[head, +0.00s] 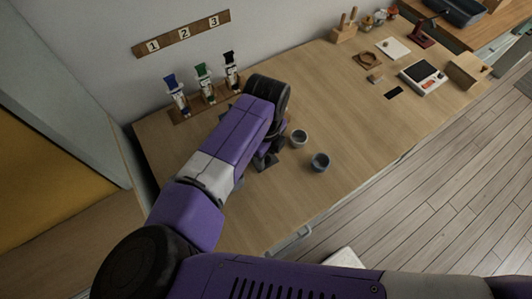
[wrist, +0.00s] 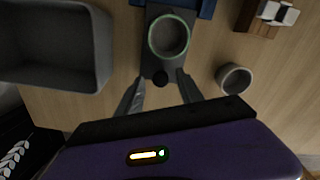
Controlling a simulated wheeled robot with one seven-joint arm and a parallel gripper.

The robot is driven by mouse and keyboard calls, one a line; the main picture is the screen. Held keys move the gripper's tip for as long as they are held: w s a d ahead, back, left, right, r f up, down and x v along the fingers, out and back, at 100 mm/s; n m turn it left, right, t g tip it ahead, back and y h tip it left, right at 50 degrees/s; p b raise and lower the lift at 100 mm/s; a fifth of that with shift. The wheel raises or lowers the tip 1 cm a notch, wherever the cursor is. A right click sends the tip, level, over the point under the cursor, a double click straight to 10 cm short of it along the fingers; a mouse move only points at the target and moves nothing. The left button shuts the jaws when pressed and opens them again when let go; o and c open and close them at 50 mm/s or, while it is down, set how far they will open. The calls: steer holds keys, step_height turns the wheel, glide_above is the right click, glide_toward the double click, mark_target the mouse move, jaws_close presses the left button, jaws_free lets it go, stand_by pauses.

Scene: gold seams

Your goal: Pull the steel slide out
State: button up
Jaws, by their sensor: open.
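In the wrist view a flat grey slide (wrist: 152,61) runs out from under a blue part (wrist: 207,8) at the top edge. It carries a round cup with a greenish rim (wrist: 168,36) and has a black knob (wrist: 160,78) at its near end. My gripper (wrist: 161,90) is open, its two fingers spread on either side of the knob. I cannot tell whether either finger touches it. In the head view my arm hides most of the slide and gripper.
A small grey cup (wrist: 235,79) stands right of the slide, and a large grey bin (wrist: 104,50) is at the left. In the head view two cups (head: 299,140) (head: 320,163) stand beside my arm.

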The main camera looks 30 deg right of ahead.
steer(key=shift+r+b, duration=0.5)
steer(key=shift+r, duration=3.4)
